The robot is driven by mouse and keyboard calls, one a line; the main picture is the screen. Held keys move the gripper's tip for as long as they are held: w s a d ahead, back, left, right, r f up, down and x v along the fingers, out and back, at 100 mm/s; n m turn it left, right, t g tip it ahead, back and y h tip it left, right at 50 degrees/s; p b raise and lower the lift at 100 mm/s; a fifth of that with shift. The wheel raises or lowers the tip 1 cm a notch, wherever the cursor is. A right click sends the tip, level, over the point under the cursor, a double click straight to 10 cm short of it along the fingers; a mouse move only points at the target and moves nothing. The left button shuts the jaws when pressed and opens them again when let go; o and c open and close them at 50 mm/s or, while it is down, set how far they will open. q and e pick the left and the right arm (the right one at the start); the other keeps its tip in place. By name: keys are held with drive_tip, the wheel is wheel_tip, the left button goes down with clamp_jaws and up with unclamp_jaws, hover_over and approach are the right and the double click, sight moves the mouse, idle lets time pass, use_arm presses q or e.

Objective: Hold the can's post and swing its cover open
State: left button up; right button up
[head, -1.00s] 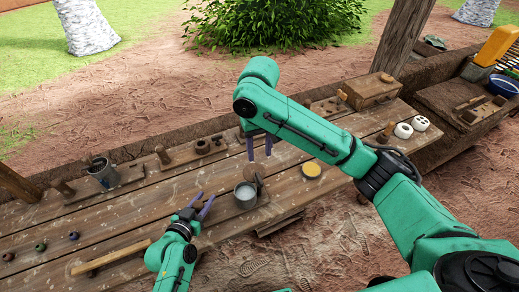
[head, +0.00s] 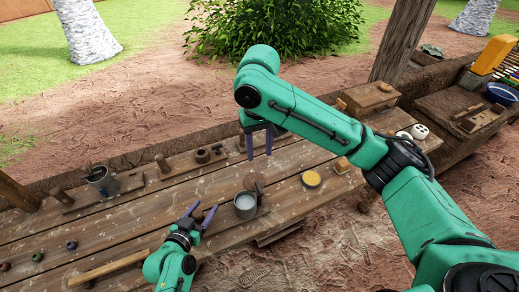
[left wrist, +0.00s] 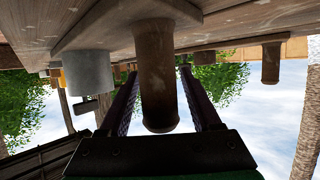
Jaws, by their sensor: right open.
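A small grey can (head: 245,206) stands on the plank table, with brown wooden parts (head: 260,190) behind it, one of them apparently the post. I cannot clearly tell the cover from these parts. My left gripper (head: 197,214) is open, low over the table to the left of the can. In the left wrist view a brown round-ended post (left wrist: 157,80) shows between its open fingers, apparently not gripped, and a grey can (left wrist: 87,73) stands to the left. My right gripper (head: 259,150) is open and empty, pointing down above and behind the can.
Several small pots and wooden blocks line the table's back edge.

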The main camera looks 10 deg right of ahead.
use_arm(q)
drive_tip(key=shift+s, duration=0.1)
drive_tip(key=v, duration=1.1)
drive_tip(key=shift+s+a+r, duration=0.2)
drive_tip(key=shift+s+r, duration=0.05)
drive_tip(key=shift+s, duration=0.05)
